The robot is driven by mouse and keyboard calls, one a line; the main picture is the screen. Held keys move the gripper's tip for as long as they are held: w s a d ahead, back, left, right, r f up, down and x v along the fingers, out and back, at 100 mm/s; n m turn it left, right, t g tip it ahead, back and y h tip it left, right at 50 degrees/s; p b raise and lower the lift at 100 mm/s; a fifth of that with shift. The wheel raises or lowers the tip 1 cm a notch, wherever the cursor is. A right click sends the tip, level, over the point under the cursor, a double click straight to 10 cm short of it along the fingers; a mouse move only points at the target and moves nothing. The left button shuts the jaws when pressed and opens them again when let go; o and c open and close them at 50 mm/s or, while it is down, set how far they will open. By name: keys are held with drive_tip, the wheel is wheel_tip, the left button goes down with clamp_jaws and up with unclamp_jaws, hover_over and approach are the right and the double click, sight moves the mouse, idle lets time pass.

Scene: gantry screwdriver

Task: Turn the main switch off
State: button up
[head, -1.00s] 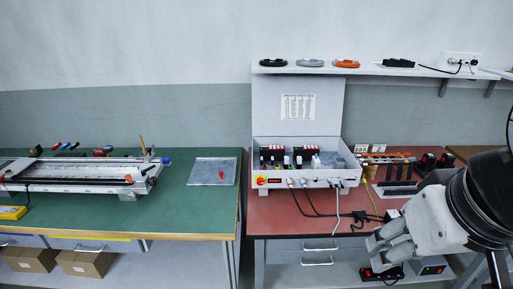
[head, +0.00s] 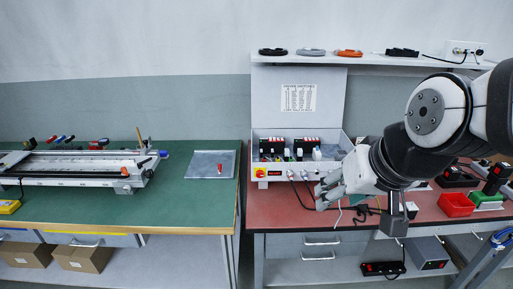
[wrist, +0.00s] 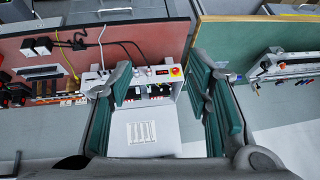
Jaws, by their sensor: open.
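The main switch (head: 260,173) is a red knob on a yellow plate at the left end of the front of a white control box (head: 283,174), whose lid stands open. The switch also shows in the wrist view (wrist: 176,71), where the scene appears upside down. My gripper (head: 325,190) is open and empty, in front of the box's right part and to the right of the switch in the head view. In the wrist view my gripper's green-padded fingers (wrist: 163,78) frame the box, with the switch between them near the right finger. The knob's exact angle is too small to tell.
Cables (head: 312,195) hang from the box front over the red bench (head: 285,218). A red bin (head: 456,204) stands to the right. A green bench (head: 185,214) with a metal plate (head: 211,164) and a linear rig lies left. The shelf (head: 360,60) is above.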

drive_tip(key=w+a+f+t+b, duration=0.2)
drive_tip(key=w+a+f+b, duration=0.15)
drive_tip(key=w+f, duration=0.85)
drive_tip(key=n+t+h+b, duration=0.2)
drive_tip(key=n+t+b, duration=0.2)
drive_tip(key=t+b, duration=0.45)
approach(260, 175)
drive_tip(key=s, duration=0.1)
drive_tip(key=s+d, duration=0.1)
drive_tip(key=s, duration=0.1)
drive_tip(key=s+f+p, duration=0.1)
drive_tip(key=s, duration=0.1)
drive_tip(key=shift+s+d+f, duration=0.1)
drive_tip(key=shift+s+d, duration=0.05)
drive_tip(key=shift+a+n+t, duration=0.5)
drive_tip(key=shift+t, duration=0.05)
drive_tip(key=w+b, duration=0.2)
drive_tip(key=w, duration=1.1)
drive_tip(key=shift+w, duration=0.35)
drive_tip(key=shift+c, duration=0.2)
drive_tip(key=shift+a, duration=0.1)
clamp_jaws()
